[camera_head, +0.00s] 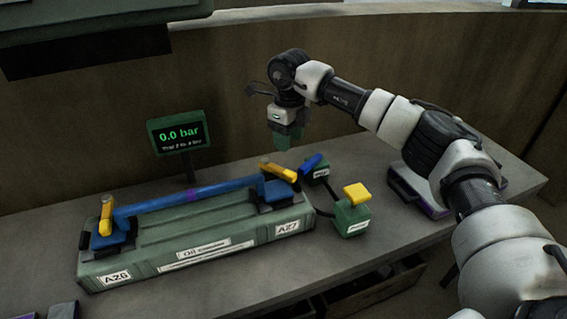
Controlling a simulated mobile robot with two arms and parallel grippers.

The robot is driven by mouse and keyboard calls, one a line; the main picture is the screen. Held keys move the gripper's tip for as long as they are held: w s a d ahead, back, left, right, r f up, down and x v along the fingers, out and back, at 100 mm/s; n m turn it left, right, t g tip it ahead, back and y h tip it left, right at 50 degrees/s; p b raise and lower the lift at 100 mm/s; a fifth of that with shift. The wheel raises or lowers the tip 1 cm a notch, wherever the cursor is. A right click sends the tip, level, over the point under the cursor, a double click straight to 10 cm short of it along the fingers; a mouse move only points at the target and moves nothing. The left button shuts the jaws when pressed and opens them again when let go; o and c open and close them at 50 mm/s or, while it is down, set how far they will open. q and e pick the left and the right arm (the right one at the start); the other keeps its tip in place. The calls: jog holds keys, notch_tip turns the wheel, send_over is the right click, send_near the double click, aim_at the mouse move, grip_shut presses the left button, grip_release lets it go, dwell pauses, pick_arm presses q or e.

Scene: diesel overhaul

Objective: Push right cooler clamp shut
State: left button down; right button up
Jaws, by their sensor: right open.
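The green oil cooler (200,245) lies on the bench, with label A26 at its left end and A27 at its right end. The right cooler clamp has a yellow lever (278,171) tilted low over a blue body (274,189); I cannot tell if it is fully shut. The left clamp has a yellow lever (106,214) standing nearly upright on a blue body. A blue bar (190,194) runs between the clamps. My right gripper (284,146) is open, points down and hangs behind and above the right clamp, apart from it. My left gripper is out of view.
A display (180,134) reading 0.0 bar stands behind the cooler. Right of the cooler are a small box with a blue handle (311,163) and a green box with a yellow handle (357,193).

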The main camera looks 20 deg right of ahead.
send_over(290, 173)
jog(key=f+p, duration=0.1)
jog(key=f, duration=0.4)
jog(key=shift+s, duration=0.2)
jog(key=f, duration=0.4)
jog(key=shift+w, duration=0.35)
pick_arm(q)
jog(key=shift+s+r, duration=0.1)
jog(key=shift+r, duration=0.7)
pick_arm(e)
jog(key=shift+s+f, duration=0.1)
jog(key=shift+f, duration=0.3)
jog(key=shift+c, duration=0.2)
grip_shut()
